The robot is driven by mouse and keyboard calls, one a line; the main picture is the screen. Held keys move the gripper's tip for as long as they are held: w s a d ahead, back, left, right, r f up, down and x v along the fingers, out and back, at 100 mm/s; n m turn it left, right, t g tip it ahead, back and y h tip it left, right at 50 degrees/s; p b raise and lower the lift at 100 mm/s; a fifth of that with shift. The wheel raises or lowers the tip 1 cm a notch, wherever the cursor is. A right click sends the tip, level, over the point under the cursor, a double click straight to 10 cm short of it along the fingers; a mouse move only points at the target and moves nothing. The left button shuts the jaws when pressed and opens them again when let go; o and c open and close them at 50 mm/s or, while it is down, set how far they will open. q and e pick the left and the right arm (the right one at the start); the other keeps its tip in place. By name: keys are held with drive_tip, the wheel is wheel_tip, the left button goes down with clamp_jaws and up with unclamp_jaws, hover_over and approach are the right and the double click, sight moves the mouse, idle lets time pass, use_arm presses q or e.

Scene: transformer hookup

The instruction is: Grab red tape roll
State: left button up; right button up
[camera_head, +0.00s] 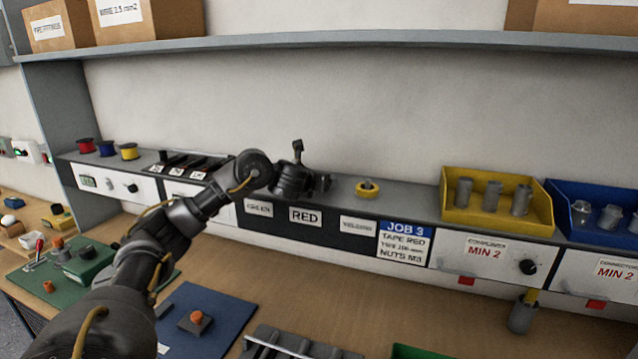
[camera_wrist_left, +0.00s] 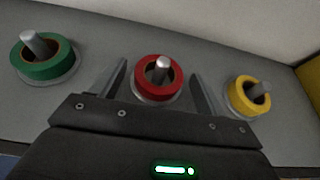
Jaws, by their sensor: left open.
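The red tape roll (camera_wrist_left: 159,80) sits around a metal peg on the grey shelf, in the middle of the left wrist view. My left gripper (camera_wrist_left: 160,88) is open, with one finger on each side of the red roll and visible gaps between them. In the head view my left arm reaches up from the lower left to the shelf, and its gripper (camera_head: 310,182) is over the place above the RED label. The red roll is hidden there behind the gripper. My right gripper is not in view.
A green tape roll (camera_wrist_left: 48,58) on a peg is left of the red one, and a yellow tape roll (camera_wrist_left: 249,95) is right of it. A yellow bin (camera_head: 497,222) with grey cylinders stands further right on the shelf. An upper shelf (camera_head: 330,39) runs above.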

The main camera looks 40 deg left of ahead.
use_arm(q)
drive_tip(key=shift+w+a+f, duration=0.15)
drive_tip(key=shift+w+f, duration=0.05)
drive_tip(key=shift+w, duration=0.15)
drive_tip(key=shift+r, duration=0.1)
drive_tip(key=c, duration=1)
drive_tip(key=shift+c, duration=0.2)
